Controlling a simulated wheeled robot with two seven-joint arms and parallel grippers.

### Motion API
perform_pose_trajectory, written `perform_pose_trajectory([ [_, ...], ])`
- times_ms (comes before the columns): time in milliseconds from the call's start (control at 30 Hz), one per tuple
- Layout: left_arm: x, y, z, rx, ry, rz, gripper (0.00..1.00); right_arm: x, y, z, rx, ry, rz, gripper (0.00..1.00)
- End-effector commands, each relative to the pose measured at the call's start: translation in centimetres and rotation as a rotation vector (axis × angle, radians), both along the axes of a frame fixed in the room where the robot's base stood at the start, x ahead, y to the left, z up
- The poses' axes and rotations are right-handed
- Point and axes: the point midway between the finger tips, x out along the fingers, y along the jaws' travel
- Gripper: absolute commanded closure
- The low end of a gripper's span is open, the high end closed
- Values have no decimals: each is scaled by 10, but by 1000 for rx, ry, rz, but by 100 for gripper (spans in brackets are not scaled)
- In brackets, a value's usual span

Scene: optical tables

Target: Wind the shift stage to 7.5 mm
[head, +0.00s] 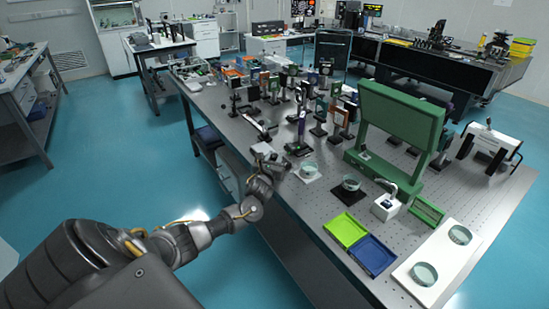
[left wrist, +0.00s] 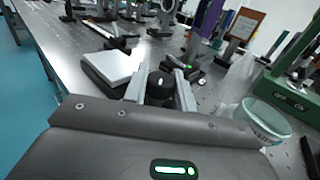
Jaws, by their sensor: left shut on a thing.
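The shift stage, a dark block with a white top plate (left wrist: 112,66), lies just beyond my left gripper (left wrist: 160,90) in the left wrist view. A round black knob (left wrist: 160,82) with a pale mark sits between the two fingers, and my left gripper is shut on it. A small dark unit with a green lit display (left wrist: 192,69) stands right of the knob; its digits are too small to read. In the head view my left gripper (head: 270,163) is at the table's left edge and hides much of the stage. My right gripper is not in view.
A glass dish (left wrist: 265,118) stands close to the right of my left gripper. Several optics mounts stand behind the stage. A green frame (head: 400,115), a green tray (head: 345,230) and a blue tray (head: 372,255) are on the table's right part.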

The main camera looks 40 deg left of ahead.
Motion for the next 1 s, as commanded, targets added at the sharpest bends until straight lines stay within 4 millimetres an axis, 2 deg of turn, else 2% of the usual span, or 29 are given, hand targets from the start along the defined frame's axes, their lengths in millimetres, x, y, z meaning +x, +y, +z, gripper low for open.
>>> perform_pose_trajectory([
  [267,-1,0,-1,1,2,-35,96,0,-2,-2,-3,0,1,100],
  [567,-1,2,-3,6,3,-220,96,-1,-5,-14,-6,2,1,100],
  [767,0,2,-7,5,2,-408,96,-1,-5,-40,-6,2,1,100],
  [1000,0,2,-10,4,2,-631,96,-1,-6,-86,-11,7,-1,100],
])
